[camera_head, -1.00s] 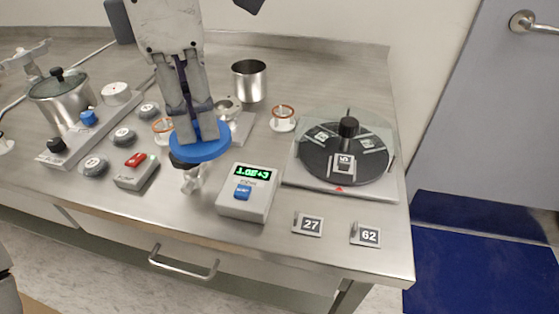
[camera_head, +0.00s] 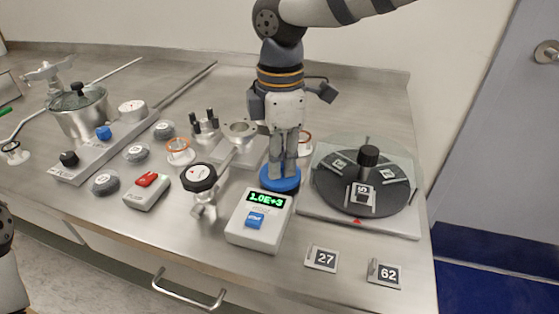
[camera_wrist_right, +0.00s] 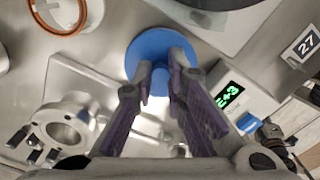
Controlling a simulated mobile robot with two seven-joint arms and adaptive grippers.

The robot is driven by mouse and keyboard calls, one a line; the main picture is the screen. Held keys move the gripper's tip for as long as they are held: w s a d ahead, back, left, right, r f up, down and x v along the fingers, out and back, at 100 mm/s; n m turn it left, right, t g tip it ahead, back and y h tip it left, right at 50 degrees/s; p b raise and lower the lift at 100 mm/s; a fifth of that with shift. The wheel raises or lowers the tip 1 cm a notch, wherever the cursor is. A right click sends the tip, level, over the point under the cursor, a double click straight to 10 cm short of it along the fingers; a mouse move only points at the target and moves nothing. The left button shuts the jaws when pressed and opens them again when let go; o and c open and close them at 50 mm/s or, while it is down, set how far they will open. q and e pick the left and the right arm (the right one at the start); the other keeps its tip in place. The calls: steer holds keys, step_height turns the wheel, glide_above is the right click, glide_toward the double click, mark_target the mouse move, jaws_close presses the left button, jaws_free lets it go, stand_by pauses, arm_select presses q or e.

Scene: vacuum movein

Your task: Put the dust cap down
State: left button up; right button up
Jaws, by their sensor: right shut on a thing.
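The dust cap (camera_head: 281,181) is a blue disc with a raised knob. My right gripper (camera_head: 284,166) is shut on it from above. The cap is low over the steel bench, just behind the gauge box (camera_head: 259,220). I cannot tell whether it touches the bench top. In the right wrist view the cap (camera_wrist_right: 148,50) is a round blue plate at the fingertips of my right gripper (camera_wrist_right: 160,82), with its knob between them. My left gripper is not in view.
A turntable (camera_head: 362,185) under a clear cover stands right of the cap. A metal flange fitting (camera_head: 241,132) is to the left, with a black-capped valve (camera_head: 199,178) in front. Tags 27 (camera_head: 322,258) and 62 (camera_head: 384,274) lie near the front edge.

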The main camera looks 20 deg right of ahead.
steer(key=shift+f, duration=0.35)
steer(key=shift+f, duration=0.1)
steer(key=o, duration=0.8)
step_height(320, 180, up, 12)
steer(key=shift+r, duration=0.1)
